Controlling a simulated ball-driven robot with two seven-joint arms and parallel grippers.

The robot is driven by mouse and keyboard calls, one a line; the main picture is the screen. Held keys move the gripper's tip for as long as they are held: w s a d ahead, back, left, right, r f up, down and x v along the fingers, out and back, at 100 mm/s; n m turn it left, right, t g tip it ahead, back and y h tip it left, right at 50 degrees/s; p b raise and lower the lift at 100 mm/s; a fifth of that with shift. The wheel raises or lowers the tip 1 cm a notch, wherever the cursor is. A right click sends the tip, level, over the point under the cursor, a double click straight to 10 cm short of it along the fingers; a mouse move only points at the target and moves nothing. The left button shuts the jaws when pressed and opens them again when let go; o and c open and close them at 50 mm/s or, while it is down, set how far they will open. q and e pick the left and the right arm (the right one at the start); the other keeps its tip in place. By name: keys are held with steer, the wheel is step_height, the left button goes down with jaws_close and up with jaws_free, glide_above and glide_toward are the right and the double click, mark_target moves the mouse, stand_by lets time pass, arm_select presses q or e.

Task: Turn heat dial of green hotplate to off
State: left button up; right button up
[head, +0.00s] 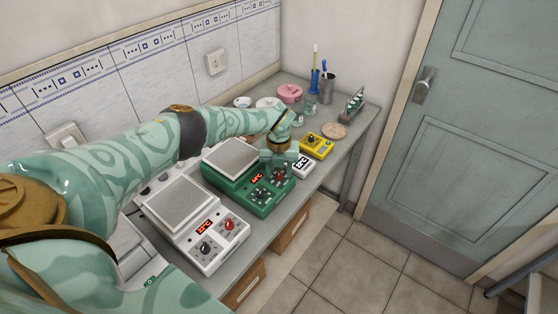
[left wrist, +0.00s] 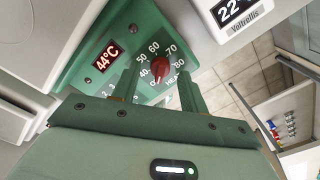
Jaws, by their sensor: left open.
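The green hotplate (head: 216,168) stands on the bench between a white hotplate and a small white meter. My left gripper (head: 277,163) is over the right part of its front panel and partly covers it. In the left wrist view the panel's red heat dial (left wrist: 161,70) sits within a scale with numbers such as 40, 60 and 80. The hotplate's red display (left wrist: 107,55) reads 44°C. My left gripper (left wrist: 158,85) is open, its fingers on either side of the dial. I cannot tell whether they touch it. My right gripper is not in view.
The white hotplate (head: 209,242) with red and black knobs stands nearer on the bench. The white meter (head: 303,165), reading 22° in the wrist view, and a yellow device (head: 316,146) stand beyond the green hotplate. Floor lies right of the bench.

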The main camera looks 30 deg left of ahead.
mark_target(279, 173)
arm_select(q)
step_height(279, 173, up, 16)
steer(key=p, duration=0.2)
steer(key=shift+p, duration=0.4)
